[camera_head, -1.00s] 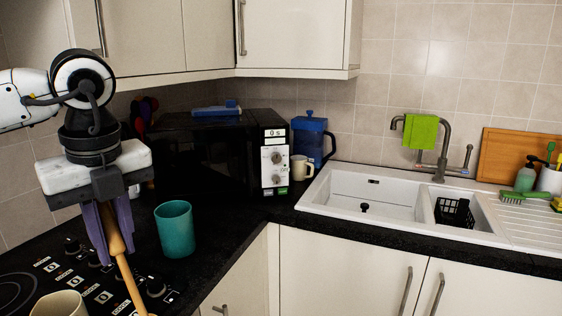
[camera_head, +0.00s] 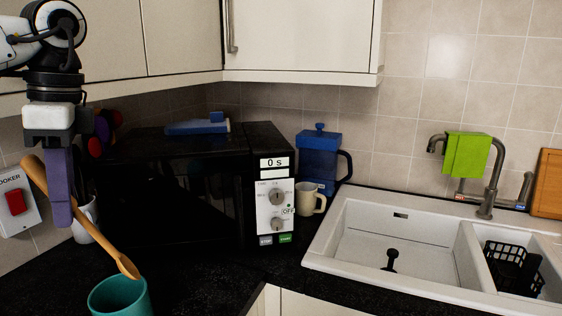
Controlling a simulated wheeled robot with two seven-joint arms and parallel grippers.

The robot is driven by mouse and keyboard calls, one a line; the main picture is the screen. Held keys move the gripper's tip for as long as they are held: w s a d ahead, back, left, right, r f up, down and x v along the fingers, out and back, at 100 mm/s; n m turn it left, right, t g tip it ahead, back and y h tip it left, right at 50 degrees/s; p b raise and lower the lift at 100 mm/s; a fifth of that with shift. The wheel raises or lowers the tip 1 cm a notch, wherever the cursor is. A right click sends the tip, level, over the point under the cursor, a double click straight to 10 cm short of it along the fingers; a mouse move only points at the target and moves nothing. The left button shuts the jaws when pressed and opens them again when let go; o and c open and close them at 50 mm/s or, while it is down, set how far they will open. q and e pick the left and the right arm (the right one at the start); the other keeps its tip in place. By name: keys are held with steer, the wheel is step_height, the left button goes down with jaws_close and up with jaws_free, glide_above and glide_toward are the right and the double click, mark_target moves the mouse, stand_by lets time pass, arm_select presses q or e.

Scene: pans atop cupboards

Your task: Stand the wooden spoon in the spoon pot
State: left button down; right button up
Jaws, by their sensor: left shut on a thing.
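The wooden spoon (camera_head: 101,240) is held tilted in my left gripper (camera_head: 61,212), whose purple fingers are shut on it and point down. One end of the spoon sticks up left of the fingers, and the other slopes down to the right. The teal spoon pot (camera_head: 122,299) stands upright on the dark worktop at the bottom edge, partly cut off. The spoon's lower end shows just above the pot's far rim; I cannot tell whether it is touching. My right gripper is not in view.
A black microwave (camera_head: 190,195) stands behind the pot. A white jug (camera_head: 84,222) is behind the spoon. A cream mug (camera_head: 312,201), a blue jug (camera_head: 319,160) and the sink (camera_head: 345,268) are to the right. Cupboards (camera_head: 300,35) hang above.

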arm_select(q)
steer(key=shift+f, duration=0.4)
steer(key=shift+s+f, duration=0.1)
steer(key=shift+f, duration=2.45)
steer(key=c, duration=1.5)
jaws_free()
steer(key=r, duration=0.3)
steer(key=d+r, duration=0.1)
steer(key=r, duration=0.6)
steer(key=shift+w+d+r, duration=0.15)
steer(key=shift+w, duration=0.25)
